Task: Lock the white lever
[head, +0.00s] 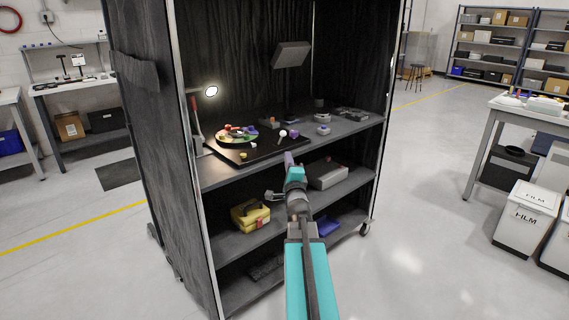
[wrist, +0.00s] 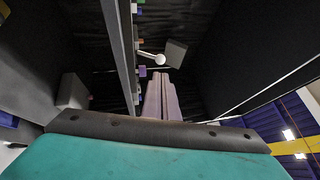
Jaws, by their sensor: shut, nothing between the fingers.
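The white lever shows in the wrist view as a pale rod with a round white knob (wrist: 159,59), just beyond my fingertips. In the head view its small white knob (head: 283,133) stands on the dark board on the cabinet's upper shelf. My gripper (head: 288,156) is at the front edge of that shelf, below and in front of the lever. In the wrist view its two purple fingers (wrist: 160,76) are together and empty, apart from the lever. I cannot tell the lever's lock state.
A dark board (head: 240,158) on the shelf bears a round plate with coloured pieces (head: 237,134). A grey panel (head: 291,55) stands behind. The shelf edge (head: 330,144) is close to my gripper. A yellow case (head: 250,216) and a grey box (head: 327,175) sit on the shelf below.

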